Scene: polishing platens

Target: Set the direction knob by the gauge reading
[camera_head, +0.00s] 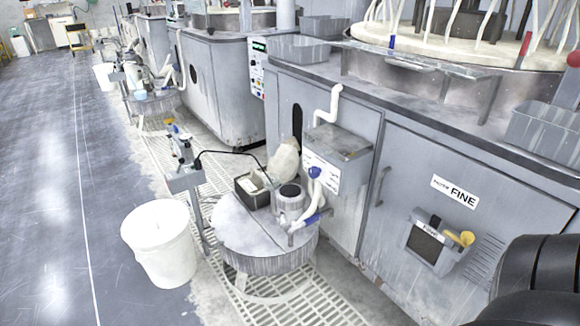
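No gauge face or direction knob is clearly readable in the head view. A control panel (258,66) with a small green display and several buttons is on the machine at the upper middle, too small to read. A small dark-faced box (426,243) with a yellow handle (460,238) is on the grey cabinet front at right, below a "FINE" label (455,191). A post-mounted device (183,152) stands left of the round drum. Neither of my grippers is in view; a black arm part of mine fills the lower right corner.
A grey round drum (262,262) stands on the floor grating with a black box (252,192) and fittings on top. A white bucket (160,240) is beside it. A grey metal box (337,158) juts from the cabinet. The floor (50,200) at left is clear.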

